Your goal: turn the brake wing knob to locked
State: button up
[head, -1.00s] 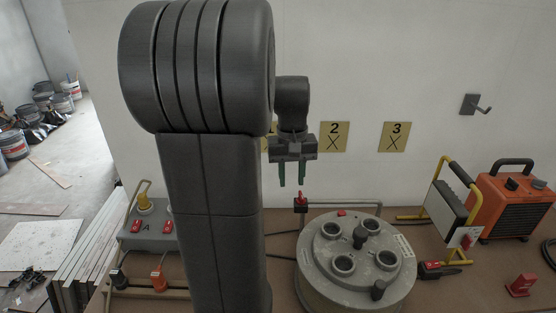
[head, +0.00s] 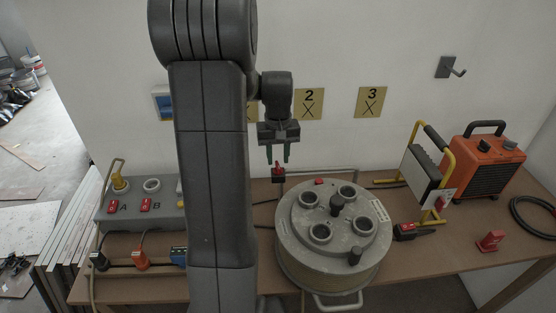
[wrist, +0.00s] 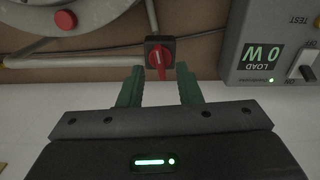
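The brake wing knob (wrist: 159,58) is a red wing on a small black box, seen between and beyond my fingertips in the wrist view. It also shows in the head view (head: 278,171), on the bench behind the round drum. In the wrist view its red wing runs roughly up and down the picture, with a pale mark on it. My gripper (head: 279,160) points down just above the knob in the head view; it also shows in the wrist view (wrist: 158,74). Its two green fingers are apart with nothing between them. I cannot tell whether they touch the knob.
A round grey drum (head: 292,246) with several sockets stands right in front of the knob. A metal pipe (head: 325,170) runs along the bench behind it. A grey load box (wrist: 245,50) is at the right in the wrist view. An orange heater (head: 480,168) stands far right.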

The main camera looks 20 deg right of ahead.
jog(key=shift+f, duration=1.15)
grip_shut()
jog(key=shift+m, duration=1.2)
grip_release()
